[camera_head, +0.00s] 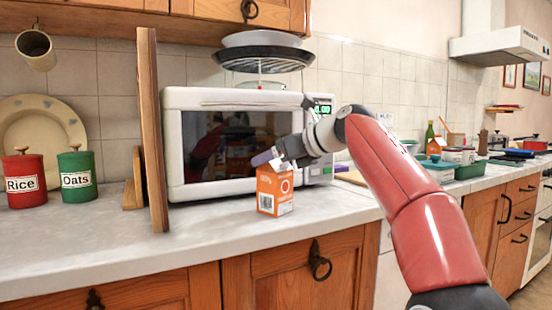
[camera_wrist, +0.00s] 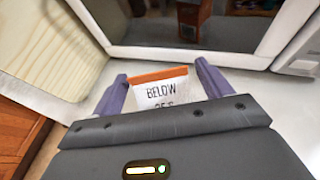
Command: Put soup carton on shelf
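The soup carton (camera_head: 274,193), orange with a white top, stands upright on the counter in front of the microwave in the head view. My gripper (camera_head: 275,159) is at its upper end, reaching in from the right. In the wrist view the purple fingers of my gripper (camera_wrist: 161,82) lie on either side of the carton's top (camera_wrist: 160,88), which has an orange edge and the word "BELOW". A narrow gap seems to show beside the carton, so the fingers look open around it. The far finger is partly hidden in the head view.
A white microwave (camera_head: 180,110) stands behind the carton, with a dark rack and plate (camera_head: 262,58) above it. A wooden upright board (camera_head: 151,130) is to its left. The counter front (camera_head: 215,228) is clear.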

